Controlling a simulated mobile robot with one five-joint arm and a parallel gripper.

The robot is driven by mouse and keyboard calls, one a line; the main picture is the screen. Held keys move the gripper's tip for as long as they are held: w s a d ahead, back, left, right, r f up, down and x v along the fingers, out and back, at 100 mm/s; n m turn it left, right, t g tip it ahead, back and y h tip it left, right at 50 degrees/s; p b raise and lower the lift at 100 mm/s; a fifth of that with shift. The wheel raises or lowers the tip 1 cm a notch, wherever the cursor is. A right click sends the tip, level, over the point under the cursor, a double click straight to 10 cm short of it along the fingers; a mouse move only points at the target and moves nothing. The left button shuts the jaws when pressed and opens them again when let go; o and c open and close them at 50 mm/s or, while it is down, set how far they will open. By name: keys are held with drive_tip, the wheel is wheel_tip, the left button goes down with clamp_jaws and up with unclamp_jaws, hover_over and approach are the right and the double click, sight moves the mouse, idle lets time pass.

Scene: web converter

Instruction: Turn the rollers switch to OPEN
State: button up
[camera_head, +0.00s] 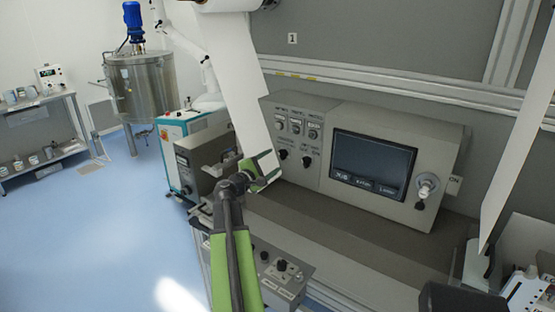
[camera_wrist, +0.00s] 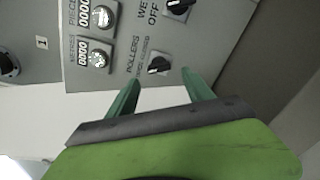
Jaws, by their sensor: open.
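The rollers switch is a small black knob on the grey control panel, under three counters. It shows in the wrist view (camera_wrist: 158,66), beside its ROLLERS label, and in the head view (camera_head: 284,154) as the left of two black knobs. I cannot tell surely which position it points to. My gripper (camera_head: 268,168) is open and empty, below and left of the knob in the head view. In the wrist view my gripper (camera_wrist: 160,78) has its two green fingers spread, with the knob just beyond the gap between their tips. I see no contact.
The second knob, labelled WEB (camera_wrist: 178,5), is close to the rollers switch. A white web (camera_head: 240,85) hangs down behind my gripper. A screen (camera_head: 372,165) and a round knob (camera_head: 427,187) are to the right. A lower control box (camera_head: 275,270) lies beside my arm.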

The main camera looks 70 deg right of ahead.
drive_tip(key=v, duration=1.2)
drive_tip(key=shift+a, duration=0.35)
drive_tip(key=w+a+f+n+t+y, duration=0.1)
drive_tip(key=w+a+f+n+t, duration=0.15)
drive_tip(key=w+a, duration=0.65)
drive_tip(key=w+a+f+n+t, duration=0.1)
drive_tip(key=w+a+t, duration=0.3)
drive_tip(key=w+a, duration=0.6)
drive_tip(key=w+a+f+m+t+y, duration=0.1)
drive_tip(key=w+a+f+y, duration=0.3)
drive_tip(key=a, duration=0.4)
drive_tip(key=w+a+f+m+t+y, duration=0.1)
drive_tip(key=w+a+f+y, duration=0.1)
drive_tip(key=w+a+f, duration=0.5)
drive_tip(key=s+a+f+m+g+y, duration=0.1)
drive_tip(key=s+a+f+y, duration=0.1)
drive_tip(key=a, duration=0.7)
drive_tip(key=s+a+f+m+g+y, duration=0.1)
drive_tip(key=s+a+f+m+y, duration=0.1)
drive_tip(key=a, duration=0.7)
drive_tip(key=s+a+f+m+g+y, duration=0.1)
drive_tip(key=s+a+f+y, duration=0.3)
drive_tip(key=a, duration=0.6)
drive_tip(key=shift+f+m+g+y, duration=0.4)
drive_tip(key=shift+f+y, duration=0.25)
drive_tip(key=shift+y, duration=0.55)
